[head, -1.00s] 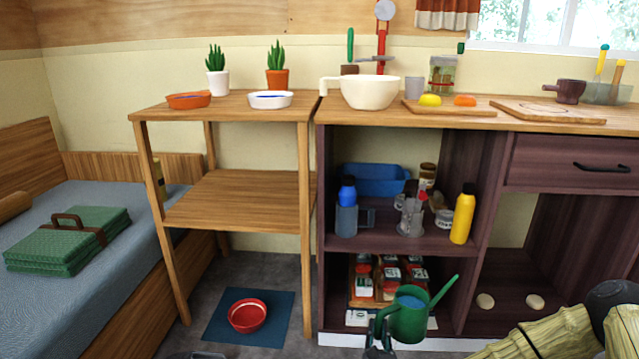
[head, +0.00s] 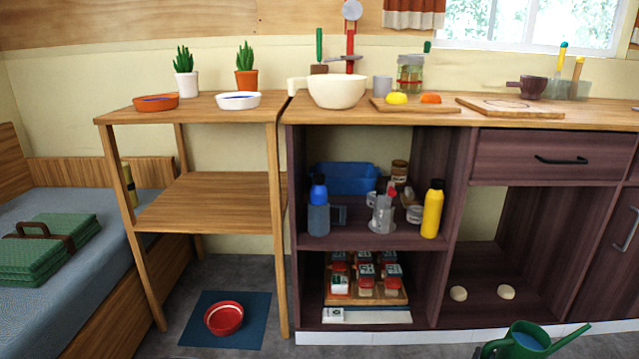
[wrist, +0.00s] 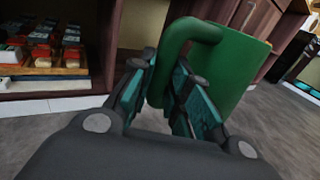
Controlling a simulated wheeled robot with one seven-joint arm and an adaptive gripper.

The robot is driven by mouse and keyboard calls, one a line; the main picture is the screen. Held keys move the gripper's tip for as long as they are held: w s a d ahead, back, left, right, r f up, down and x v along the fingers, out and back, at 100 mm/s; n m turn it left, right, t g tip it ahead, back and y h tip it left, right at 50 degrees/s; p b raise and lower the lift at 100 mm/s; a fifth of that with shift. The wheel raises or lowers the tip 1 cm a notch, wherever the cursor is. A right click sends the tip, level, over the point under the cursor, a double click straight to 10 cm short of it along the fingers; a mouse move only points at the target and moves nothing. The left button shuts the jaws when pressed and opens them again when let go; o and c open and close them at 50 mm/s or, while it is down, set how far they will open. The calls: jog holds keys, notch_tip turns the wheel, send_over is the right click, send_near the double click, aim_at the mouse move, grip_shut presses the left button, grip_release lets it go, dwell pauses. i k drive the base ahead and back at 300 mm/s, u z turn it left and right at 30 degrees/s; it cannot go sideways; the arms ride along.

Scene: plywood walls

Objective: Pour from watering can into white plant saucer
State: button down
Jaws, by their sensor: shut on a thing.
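The green watering can (head: 524,343) is at the bottom right of the head view, with its spout to the right and blue water showing in its open top. In the wrist view the can (wrist: 236,62) is close up. My gripper (wrist: 172,98) is shut on its handle, and the can is held above the floor. The white plant saucer (head: 238,101), with a blue mark inside, sits on the wooden shelf's top board in front of the potted plants. An orange saucer (head: 156,103) sits to its left.
Cactus pots in white (head: 186,83) and orange (head: 247,79) stand behind the saucers. A cream bowl (head: 338,91) stands right of the white saucer on the counter (head: 440,114). A red bowl (head: 224,318) lies on a blue mat below the shelf.

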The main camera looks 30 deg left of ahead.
aim_at(238, 101)
jog(key=z, duration=1.6)
jog(key=k, duration=1.4)
jog(key=u, duration=1.7)
jog(key=i, duration=0.2)
jog(key=u, duration=0.1)
